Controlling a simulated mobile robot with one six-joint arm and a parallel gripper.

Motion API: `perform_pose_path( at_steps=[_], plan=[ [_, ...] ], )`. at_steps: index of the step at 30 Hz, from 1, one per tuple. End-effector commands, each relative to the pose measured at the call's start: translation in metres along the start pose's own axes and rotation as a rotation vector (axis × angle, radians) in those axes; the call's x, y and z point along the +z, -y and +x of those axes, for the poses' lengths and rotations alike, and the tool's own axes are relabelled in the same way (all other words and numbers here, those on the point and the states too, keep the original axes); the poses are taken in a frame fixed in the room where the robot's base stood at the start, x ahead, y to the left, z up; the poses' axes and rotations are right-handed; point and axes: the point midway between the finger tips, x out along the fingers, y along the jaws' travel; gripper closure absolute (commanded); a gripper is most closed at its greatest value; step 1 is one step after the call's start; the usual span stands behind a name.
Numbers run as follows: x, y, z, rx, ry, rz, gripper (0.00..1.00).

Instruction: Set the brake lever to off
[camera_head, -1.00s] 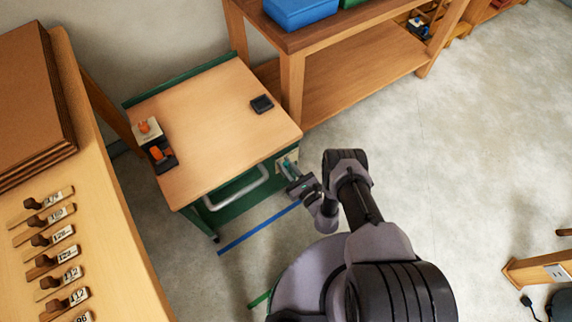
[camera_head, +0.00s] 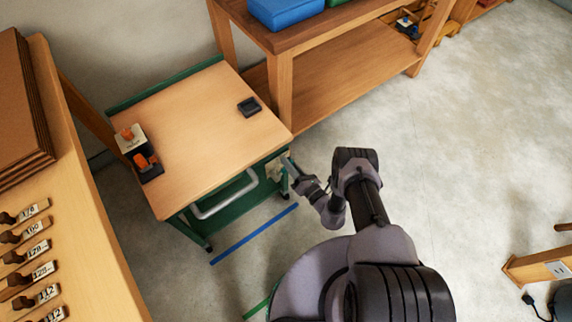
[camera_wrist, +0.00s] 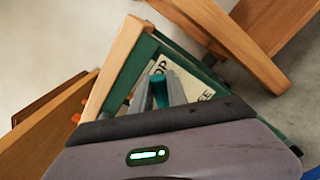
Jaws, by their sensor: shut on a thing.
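The brake lever (camera_wrist: 160,92) is a teal handle on the side of a green cart with a wooden top (camera_head: 205,130). Behind it is a pale label plate (camera_wrist: 202,88), on which only the letters "OP" and "EE" can be read. My gripper (camera_wrist: 164,84) is shut on the lever, with one grey finger on each side of it. In the head view my gripper (camera_head: 290,163) reaches the cart's right side below the top, and the lever itself is hard to make out there. The lever's base is hidden by my gripper in the wrist view.
A wooden shelf bench (camera_head: 345,75) stands close behind the cart. A wooden table (camera_head: 85,215) with labelled blocks is at the left. A black-and-orange device (camera_head: 147,165) and a small dark box (camera_head: 249,106) lie on the cart. The floor at right is mostly clear.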

Motion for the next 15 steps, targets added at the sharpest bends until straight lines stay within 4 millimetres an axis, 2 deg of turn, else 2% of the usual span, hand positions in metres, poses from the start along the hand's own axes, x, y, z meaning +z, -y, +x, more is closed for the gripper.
perform_pose_path(
  at_steps=[6, 15],
  plan=[
    [0.0, 0.012, 0.0, 0.001, 0.003, 0.139, 1.0],
    [-0.002, 0.021, 0.0, -0.001, 0.002, 0.251, 1.0]
  ],
)
